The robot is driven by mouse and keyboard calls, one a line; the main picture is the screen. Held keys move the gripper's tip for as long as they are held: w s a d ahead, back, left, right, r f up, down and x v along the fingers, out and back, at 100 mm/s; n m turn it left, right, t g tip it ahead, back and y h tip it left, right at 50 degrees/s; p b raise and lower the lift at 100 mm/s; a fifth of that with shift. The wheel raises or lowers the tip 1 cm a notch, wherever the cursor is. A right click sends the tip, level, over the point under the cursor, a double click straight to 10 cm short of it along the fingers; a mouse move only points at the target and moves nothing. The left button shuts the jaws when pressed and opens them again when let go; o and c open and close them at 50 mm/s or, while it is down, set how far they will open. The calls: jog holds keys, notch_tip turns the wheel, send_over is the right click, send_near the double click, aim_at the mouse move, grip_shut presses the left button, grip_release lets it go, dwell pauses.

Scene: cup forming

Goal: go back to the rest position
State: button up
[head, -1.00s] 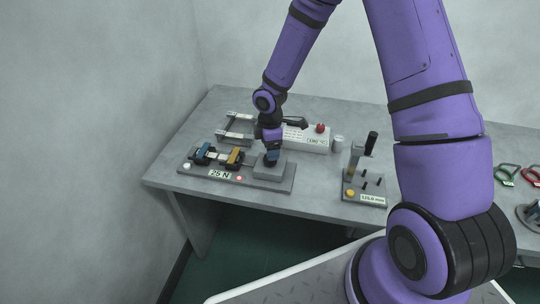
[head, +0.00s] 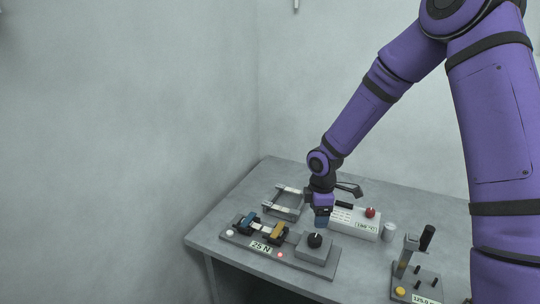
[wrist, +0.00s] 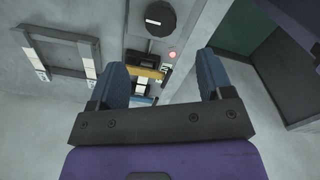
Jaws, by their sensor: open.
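My gripper (head: 321,221) is open and empty. It hangs in the air above the table, just above and to the right of a black round knob (head: 315,240) on a grey block, apart from it. In the wrist view, two blue fingers stand wide apart (wrist: 162,72) with nothing between them, and the knob (wrist: 160,17) shows beyond them at the top. The grey fixture (head: 322,271) carrying that block has a "25 N" display (head: 261,247), a blue clamp (head: 247,222) and an orange clamp (head: 277,231).
Behind stands a grey frame (head: 285,213). A white box (head: 352,225) with a red button (head: 370,212) and a small metal cup (head: 389,232) are right of my gripper. A gauge stand (head: 405,268) is at front right. Walls close off the left and back.

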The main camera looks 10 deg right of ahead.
jog(key=s+d+r+m+t+h, duration=0.1)
jog(key=s+d+r+m, duration=0.15)
jog(key=r, duration=0.45)
jog(key=s+d+r+m+t, duration=0.1)
jog(key=s+r+m, duration=0.25)
jog(key=r, duration=0.35)
jog(key=s+d+r+m+h, duration=0.1)
jog(key=s+d+r+m, duration=0.15)
jog(key=r, duration=0.45)
jog(key=s+r+m+t+y, duration=0.1)
jog(key=s+r+m, duration=0.3)
jog(key=s, duration=0.6)
jog(key=s+r+m+t+y, duration=0.1)
jog(key=s+r+m+t, duration=0.1)
jog(key=s+r+m, duration=0.2)
jog(key=s+r, duration=0.3)
jog(key=s, duration=0.3)
jog(key=shift+s+d+r, duration=0.3)
jog(key=shift+d, duration=0.1)
